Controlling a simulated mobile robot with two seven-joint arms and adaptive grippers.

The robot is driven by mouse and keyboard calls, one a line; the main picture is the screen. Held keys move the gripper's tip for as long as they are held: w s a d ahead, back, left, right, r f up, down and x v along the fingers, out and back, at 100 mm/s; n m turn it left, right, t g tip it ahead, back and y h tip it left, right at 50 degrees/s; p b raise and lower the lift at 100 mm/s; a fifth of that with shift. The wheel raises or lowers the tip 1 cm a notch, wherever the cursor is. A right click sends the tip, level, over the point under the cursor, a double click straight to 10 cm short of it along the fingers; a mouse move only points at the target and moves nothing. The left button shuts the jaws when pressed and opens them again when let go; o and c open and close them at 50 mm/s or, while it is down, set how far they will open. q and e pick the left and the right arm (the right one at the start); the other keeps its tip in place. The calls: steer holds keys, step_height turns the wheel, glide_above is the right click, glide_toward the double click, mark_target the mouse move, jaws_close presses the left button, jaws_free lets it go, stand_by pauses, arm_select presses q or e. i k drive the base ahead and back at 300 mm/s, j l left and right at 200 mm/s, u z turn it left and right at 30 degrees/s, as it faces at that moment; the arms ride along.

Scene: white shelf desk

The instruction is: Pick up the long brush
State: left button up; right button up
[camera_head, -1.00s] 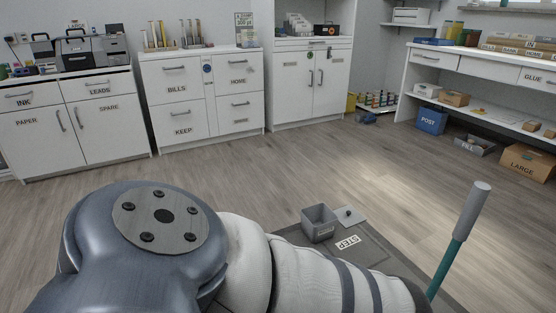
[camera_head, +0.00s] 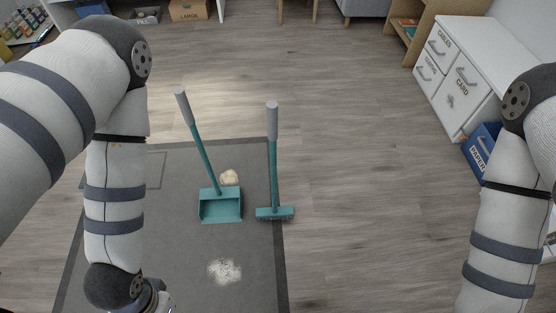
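The long brush (camera_head: 274,165) stands upright on the right edge of the grey mat. It has a grey grip at the top, a teal shaft and a wide teal head with bristles on the mat. A long-handled teal dustpan (camera_head: 220,204) stands just left of it, its handle leaning to the left. My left arm comes down on the left, and only a small part of its gripper end shows at the bottom edge. My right arm hangs at the far right, and its gripper is out of frame. Both arms are apart from the brush.
The grey mat (camera_head: 180,236) carries a pale scattered patch (camera_head: 224,271) and a small beige lump (camera_head: 229,178) behind the dustpan. A white drawer cabinet (camera_head: 460,75) and a blue bin (camera_head: 482,148) stand at the right. Wooden floor between brush and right arm is clear.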

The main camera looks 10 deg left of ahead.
mark_target(262, 214)
steer(key=k+j+u, duration=0.15)
steer(key=j, duration=0.8)
steer(key=j+u, duration=0.15)
steer(key=j, duration=0.75)
